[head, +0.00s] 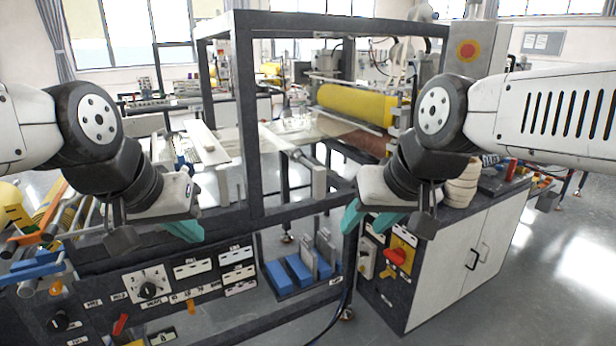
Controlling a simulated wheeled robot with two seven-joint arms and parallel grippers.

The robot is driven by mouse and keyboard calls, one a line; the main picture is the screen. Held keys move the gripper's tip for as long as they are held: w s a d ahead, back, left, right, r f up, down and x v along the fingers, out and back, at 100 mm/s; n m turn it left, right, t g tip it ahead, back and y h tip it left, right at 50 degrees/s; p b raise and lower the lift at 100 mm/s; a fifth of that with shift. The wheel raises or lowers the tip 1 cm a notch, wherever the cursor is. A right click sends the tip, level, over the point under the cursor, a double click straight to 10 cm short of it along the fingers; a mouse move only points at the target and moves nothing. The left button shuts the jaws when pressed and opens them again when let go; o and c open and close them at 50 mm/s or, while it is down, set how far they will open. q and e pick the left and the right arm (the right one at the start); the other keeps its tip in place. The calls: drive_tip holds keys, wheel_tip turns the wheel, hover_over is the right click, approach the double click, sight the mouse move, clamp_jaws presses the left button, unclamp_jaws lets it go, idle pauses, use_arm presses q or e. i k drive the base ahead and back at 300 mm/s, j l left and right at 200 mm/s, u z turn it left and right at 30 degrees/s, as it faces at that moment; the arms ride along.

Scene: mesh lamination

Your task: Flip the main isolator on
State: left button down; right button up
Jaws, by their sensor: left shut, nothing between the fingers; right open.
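A red rotary handle on a yellow plate, which looks like the main isolator (397,257), is on the dark panel at the lower right, left of the white cabinet doors. The handle's setting is too small to read. My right gripper (368,220) has teal fingers spread open and empty, above and to the left of the handle, apart from it in the picture. My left gripper (186,231) is shut with nothing between its teal fingers, in front of the frame's left part, far left of the isolator.
A black rotary knob (149,289) and labelled switches are on the lower left panel. Blue blocks (299,269) stand on a low shelf. A dark upright post (245,120) rises between my arms. A white cabinet (443,275) stands right of the isolator; a yellow roller (350,103) is behind.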

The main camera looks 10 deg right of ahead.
sight(398, 256)
drive_tip(key=i+z, duration=0.55)
drive_tip(key=z, duration=0.15)
drive_tip(key=i+z, duration=0.35)
drive_tip(key=k, duration=0.1)
